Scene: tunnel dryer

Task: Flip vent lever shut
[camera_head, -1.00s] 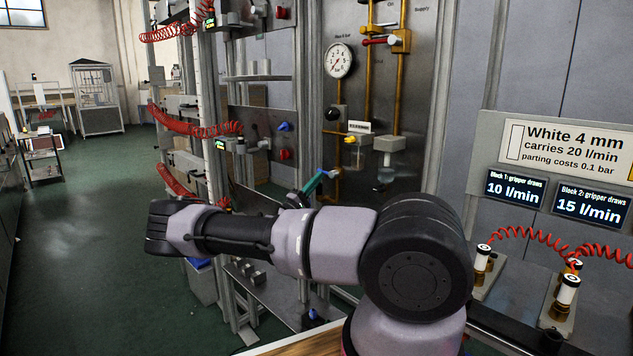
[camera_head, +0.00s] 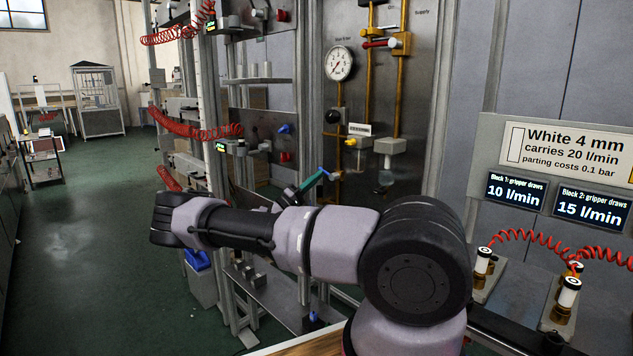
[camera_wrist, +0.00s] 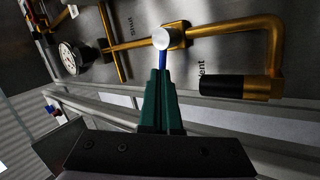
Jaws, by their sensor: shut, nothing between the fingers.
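The vent lever (camera_wrist: 163,62) is a thin blue bar on a round silver pivot (camera_wrist: 163,38) in the brass pipe. In the wrist view it points down the picture toward my gripper (camera_wrist: 160,73). My gripper's green fingers are shut with nothing between them, and their tips are at the lever's lower end. Whether they touch it I cannot tell. Lettering "Shut" stands above the pipe and "Vent", partly hidden, to the right of the lever. In the head view my gripper (camera_head: 318,175) is small beside the grey panel, behind my forearm.
A black-ended brass pipe (camera_wrist: 238,87) bends down right of the lever. A pressure gauge (camera_head: 339,63) and brass pipes are on the panel above. Metal frame posts (camera_head: 312,100) stand left of the panel. Red coiled hoses (camera_head: 195,130) hang farther left; the floor there is open.

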